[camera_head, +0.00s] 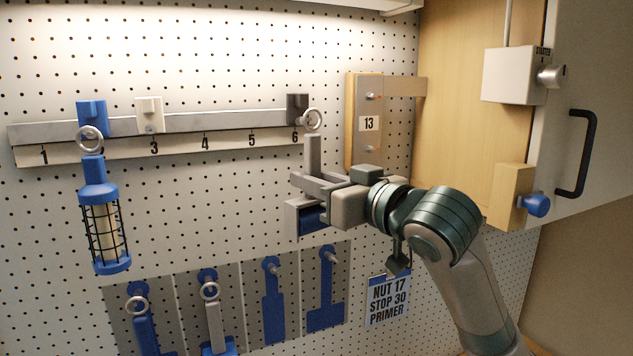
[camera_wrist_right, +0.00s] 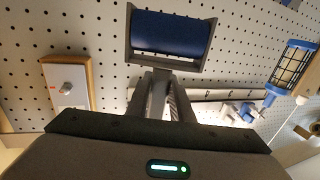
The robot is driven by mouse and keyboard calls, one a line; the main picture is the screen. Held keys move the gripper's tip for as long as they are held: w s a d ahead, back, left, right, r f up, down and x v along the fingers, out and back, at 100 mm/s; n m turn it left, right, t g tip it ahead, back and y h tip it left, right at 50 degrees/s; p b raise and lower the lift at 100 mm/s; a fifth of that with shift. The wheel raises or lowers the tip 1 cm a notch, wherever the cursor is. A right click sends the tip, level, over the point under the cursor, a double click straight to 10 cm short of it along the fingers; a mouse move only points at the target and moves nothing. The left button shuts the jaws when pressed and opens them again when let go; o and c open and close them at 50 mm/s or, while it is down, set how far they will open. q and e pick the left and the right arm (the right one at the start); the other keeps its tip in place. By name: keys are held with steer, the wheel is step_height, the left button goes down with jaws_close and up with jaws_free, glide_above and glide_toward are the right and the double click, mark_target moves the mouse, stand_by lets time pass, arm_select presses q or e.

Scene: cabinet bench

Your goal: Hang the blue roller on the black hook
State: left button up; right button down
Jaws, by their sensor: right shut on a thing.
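The blue roller (camera_head: 310,217) sits in a grey frame with a grey handle and a metal ring (camera_head: 312,120) at its top. It hangs upright in my right gripper (camera_head: 305,185), which is shut on the handle. The black hook (camera_head: 297,104) is a dark block on the rail above number 6. The ring is right beside this hook and overlaps its edge in the head view; I cannot tell whether the hook passes through it. In the right wrist view the blue roller (camera_wrist_right: 172,34) fills the top middle, beyond the fingers. My left gripper is not in view.
The grey rail (camera_head: 225,119) also carries a blue hook (camera_head: 92,117) with a blue caged lamp (camera_head: 104,225), and a white hook (camera_head: 149,115). A wooden panel marked 13 (camera_head: 369,123) stands right of the black hook. Tools hang on grey boards below (camera_head: 245,300).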

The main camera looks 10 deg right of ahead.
steer(key=shift+w+a+f, duration=0.1)
steer(key=shift+w+f, duration=0.05)
steer(key=shift+w, duration=0.4)
steer(key=shift+w+a+f, duration=0.1)
steer(key=shift+w+f, duration=0.05)
steer(key=shift+w, duration=0.4)
steer(key=c, duration=1.5)
jaws_free()
steer(key=shift+f, duration=0.1)
